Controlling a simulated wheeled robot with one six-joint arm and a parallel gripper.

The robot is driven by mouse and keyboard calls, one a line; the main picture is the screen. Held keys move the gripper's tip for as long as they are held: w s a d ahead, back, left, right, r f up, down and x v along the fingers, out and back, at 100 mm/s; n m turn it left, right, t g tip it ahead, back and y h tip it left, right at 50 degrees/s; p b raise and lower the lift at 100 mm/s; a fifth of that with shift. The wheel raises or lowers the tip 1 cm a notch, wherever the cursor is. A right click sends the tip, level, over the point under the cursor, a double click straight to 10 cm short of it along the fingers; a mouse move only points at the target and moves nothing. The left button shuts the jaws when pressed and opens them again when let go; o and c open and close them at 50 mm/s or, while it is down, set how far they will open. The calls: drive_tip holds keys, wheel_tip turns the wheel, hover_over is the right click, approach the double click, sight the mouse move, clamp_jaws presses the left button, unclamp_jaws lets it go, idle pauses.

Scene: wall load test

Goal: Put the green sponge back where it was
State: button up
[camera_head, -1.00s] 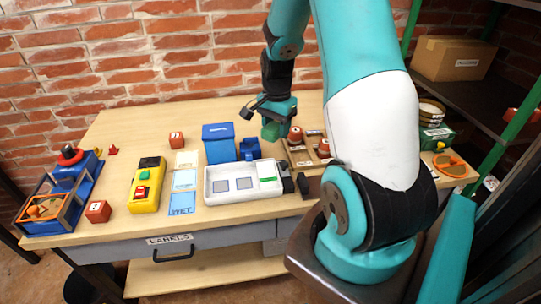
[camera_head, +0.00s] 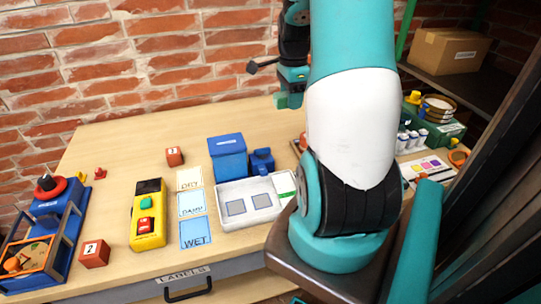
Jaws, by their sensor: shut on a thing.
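My gripper (camera_head: 290,96) is above the back of the table, right of the blue bin. It is shut on a green block that looks like the green sponge (camera_head: 281,100), held in the air apart from the tabletop. The white tray (camera_head: 232,190) lies in front of the blue bin (camera_head: 228,158), with two grey squares and a green-edged strip (camera_head: 284,185) in its right part. My arm hides the tabletop right of the tray.
Cards reading DRY, DAMP and WET (camera_head: 196,233) lie left of the tray. A yellow control box (camera_head: 148,228), red blocks (camera_head: 95,253) and a blue machine (camera_head: 45,225) stand further left. A green box (camera_head: 440,130) is at the right. The back left tabletop is clear.

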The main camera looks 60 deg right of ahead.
sight(287, 160)
wheel_tip(287, 160, down, 20)
drive_tip(key=shift+w+r+p, duration=0.1)
drive_tip(key=shift+p, duration=0.25)
drive_tip(key=shift+f, duration=0.2)
drive_tip(key=o, duration=1)
drive_tip(key=shift+c, duration=0.2)
drive_tip(key=shift+r, duration=0.1)
